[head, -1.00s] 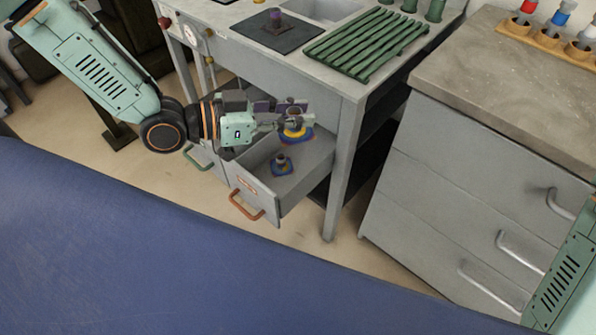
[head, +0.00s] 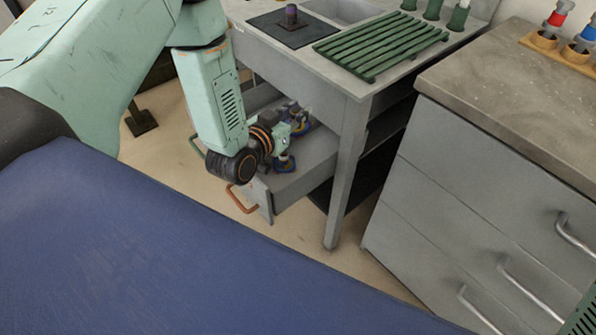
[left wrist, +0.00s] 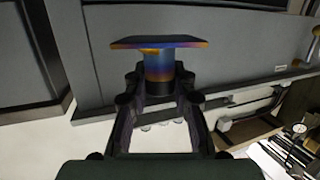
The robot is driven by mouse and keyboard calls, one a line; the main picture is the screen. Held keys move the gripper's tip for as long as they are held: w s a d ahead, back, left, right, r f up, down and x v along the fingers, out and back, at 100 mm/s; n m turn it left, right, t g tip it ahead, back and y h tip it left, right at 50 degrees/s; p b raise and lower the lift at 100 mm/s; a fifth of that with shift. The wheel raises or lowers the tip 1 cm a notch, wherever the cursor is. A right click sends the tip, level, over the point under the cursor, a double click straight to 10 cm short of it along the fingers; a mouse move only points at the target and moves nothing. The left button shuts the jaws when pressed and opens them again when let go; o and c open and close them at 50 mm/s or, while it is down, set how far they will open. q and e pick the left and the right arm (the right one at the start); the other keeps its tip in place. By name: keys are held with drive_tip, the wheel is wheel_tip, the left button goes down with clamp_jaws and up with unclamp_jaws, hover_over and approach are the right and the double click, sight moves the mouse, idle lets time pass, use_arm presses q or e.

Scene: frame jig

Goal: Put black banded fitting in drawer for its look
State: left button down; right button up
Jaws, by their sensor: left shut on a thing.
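My left gripper (head: 294,114) reaches down over the open grey drawer (head: 312,172) with the orange handle. It is shut on a fitting (left wrist: 158,66), which in the left wrist view has a square flange with blue, purple and orange tints and a dark band on its stem near the fingers. My right gripper is out of view.
The grey cabinet (head: 480,200) stands to the right, with coloured fittings in wooden holders (head: 545,40). A bench leg (head: 343,190) is beside the drawer.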

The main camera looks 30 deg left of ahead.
sight(287, 120)
use_arm(q)
drive_tip(key=shift+w+a+f+n+y, duration=0.25)
drive_tip(key=shift+n+y, duration=0.1)
drive_tip(key=shift+y, duration=0.15)
drive_tip(key=shift+w+a+f+n+y, duration=0.15)
drive_tip(key=shift+f+n+y, duration=0.15)
drive_tip(key=shift+y, duration=0.2)
drive_tip(key=shift+w+a+f+n+y+b, duration=0.15)
drive_tip(key=shift+a+f+n+y+b, duration=0.15)
drive_tip(key=shift+a+n+y+b, duration=0.4)
drive_tip(key=y, duration=0.1)
drive_tip(key=n+y, duration=0.1)
drive_tip(key=n+g+y, duration=0.1)
drive_tip(key=shift+a+f+b, duration=0.3)
drive_tip(key=s+f+n+g+y+b, duration=0.2)
drive_tip(key=f+y+b, duration=0.1)
drive_tip(key=f, duration=0.2)
drive_tip(key=s+a+f+n+g+y+b, duration=0.1)
drive_tip(key=s+f+n+g+y+b, duration=0.1)
drive_tip(key=f, duration=0.3)
drive_tip(key=shift+s+f+n+y+b, duration=0.25)
drive_tip(key=shift+n+y+b, duration=0.25)
drive_tip(key=shift+n+b, duration=0.25)
drive_tip(key=shift+a+f, duration=0.1)
